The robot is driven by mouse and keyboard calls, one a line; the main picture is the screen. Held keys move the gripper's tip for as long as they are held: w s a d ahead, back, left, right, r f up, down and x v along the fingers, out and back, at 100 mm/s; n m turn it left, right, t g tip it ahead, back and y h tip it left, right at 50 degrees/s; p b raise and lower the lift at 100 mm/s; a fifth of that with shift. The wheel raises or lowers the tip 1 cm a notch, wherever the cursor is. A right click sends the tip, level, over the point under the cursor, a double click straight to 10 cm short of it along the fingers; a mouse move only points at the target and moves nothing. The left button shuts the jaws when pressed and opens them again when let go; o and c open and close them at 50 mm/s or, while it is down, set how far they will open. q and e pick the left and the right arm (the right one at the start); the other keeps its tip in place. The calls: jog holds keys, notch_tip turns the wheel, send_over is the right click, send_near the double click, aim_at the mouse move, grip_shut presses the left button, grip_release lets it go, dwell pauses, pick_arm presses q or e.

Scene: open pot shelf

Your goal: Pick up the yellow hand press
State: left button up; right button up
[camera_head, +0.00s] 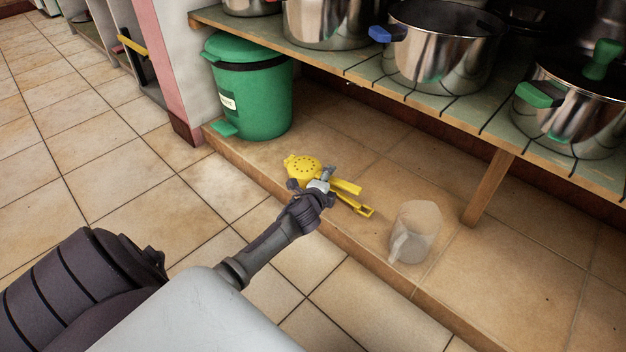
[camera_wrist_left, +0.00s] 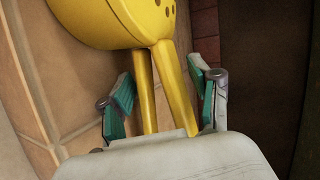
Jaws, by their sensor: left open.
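The yellow hand press (camera_head: 304,166) lies on the tiled ledge under the shelf, its round perforated head to the left and its two handles pointing right. In the left wrist view the hand press (camera_wrist_left: 160,75) has its handles between my fingers, with its head beyond them. My left gripper (camera_head: 322,182) is over the handles, close to the head, and hides part of them. In the left wrist view the left gripper (camera_wrist_left: 163,100) is open, with a finger on each side of the handles. Contact with the handles cannot be told. My right gripper is not in view.
A clear measuring jug (camera_head: 415,232) stands on the ledge right of the press. A green pedal bin (camera_head: 252,90) stands behind it at left. The shelf (camera_head: 372,82) with metal pots overhangs the back, with a wooden leg (camera_head: 488,186) at right. The floor in front is clear.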

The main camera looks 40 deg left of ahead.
pick_arm(q)
grip_shut()
jog(key=shift+r, duration=0.1)
